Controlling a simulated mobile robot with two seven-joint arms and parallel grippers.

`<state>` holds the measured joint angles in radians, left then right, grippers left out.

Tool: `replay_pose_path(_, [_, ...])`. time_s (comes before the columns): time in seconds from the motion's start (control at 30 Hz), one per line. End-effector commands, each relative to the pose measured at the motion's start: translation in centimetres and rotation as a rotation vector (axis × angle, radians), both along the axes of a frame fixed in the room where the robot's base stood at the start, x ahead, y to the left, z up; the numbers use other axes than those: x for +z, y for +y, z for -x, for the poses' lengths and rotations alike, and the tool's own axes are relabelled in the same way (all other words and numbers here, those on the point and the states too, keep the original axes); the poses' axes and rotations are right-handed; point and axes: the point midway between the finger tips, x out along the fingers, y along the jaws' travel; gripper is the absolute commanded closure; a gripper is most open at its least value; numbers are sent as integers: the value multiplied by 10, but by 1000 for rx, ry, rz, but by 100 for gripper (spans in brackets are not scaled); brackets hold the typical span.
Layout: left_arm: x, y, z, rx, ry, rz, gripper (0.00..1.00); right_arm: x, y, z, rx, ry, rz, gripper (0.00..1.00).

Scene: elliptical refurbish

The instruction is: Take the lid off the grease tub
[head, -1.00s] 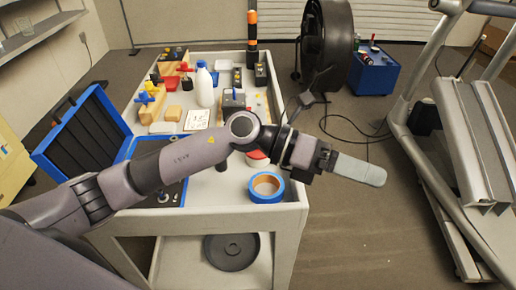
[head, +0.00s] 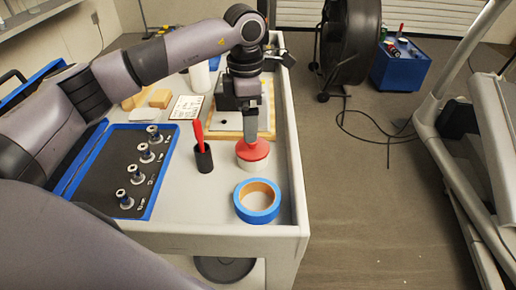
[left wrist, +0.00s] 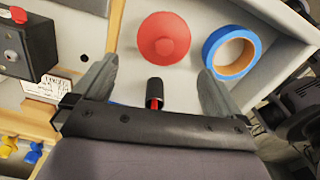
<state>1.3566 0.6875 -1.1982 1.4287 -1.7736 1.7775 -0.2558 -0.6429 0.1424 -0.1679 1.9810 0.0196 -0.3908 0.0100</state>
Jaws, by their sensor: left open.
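The grease tub, a white tub (head: 252,163) with a red lid (head: 253,149), stands on the cart top toward its right side. In the left wrist view the round red lid (left wrist: 164,38) lies beyond and between my fingertips. My left gripper (head: 251,140) points down over the lid in the head view; its fingers are apart with nothing between them in the left wrist view (left wrist: 158,85). The fingers overlap the lid in the head view, and I cannot tell their exact height above it. The lid is on the tub. My right gripper is not in view.
A blue tape roll (head: 257,201) lies just in front of the tub. A black cup (head: 203,158) with a red-handled tool stands left of it. An open blue case (head: 105,180) holds several metal parts. A treadmill-like frame (head: 455,140) stands at the right.

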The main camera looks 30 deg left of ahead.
Motion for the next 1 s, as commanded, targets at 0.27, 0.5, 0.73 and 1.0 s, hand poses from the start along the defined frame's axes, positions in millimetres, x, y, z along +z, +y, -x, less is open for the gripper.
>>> replay_pose_path(0.27, [-31,-4,0,-2,4,1,0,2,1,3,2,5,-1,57])
replay_pose_path(0.5, [-65,-7,0,-1,4,0,0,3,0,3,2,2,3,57])
replay_pose_path(0.73, [-70,-7,-1,-1,0,1,0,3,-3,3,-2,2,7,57])
replay_pose_path(1.0, [-70,-7,-1,-1,1,2,41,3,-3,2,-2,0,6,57])
